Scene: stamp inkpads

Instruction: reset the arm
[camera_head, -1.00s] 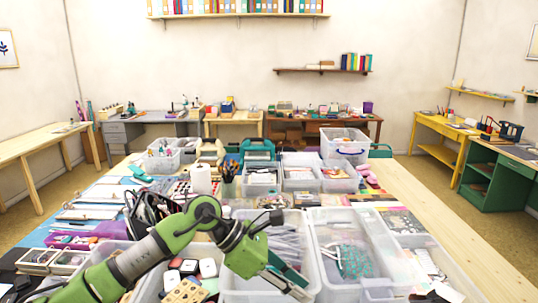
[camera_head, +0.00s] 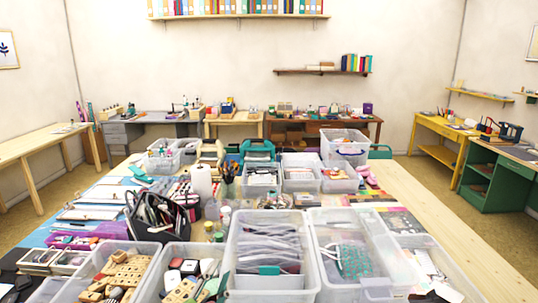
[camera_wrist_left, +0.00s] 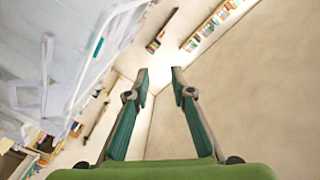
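My left gripper (camera_wrist_left: 160,82) shows in the left wrist view. Its two teal-padded fingers are apart, with nothing between them and the room's wall behind. The head view shows no left arm or gripper. The right gripper is in neither view.
A long wooden table (camera_head: 430,205) is crowded with clear bins and craft supplies. A black bag of tools (camera_head: 160,217) and a white roll (camera_head: 201,180) stand left of the middle. A bin of wooden stamps (camera_head: 124,272) is at the front left.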

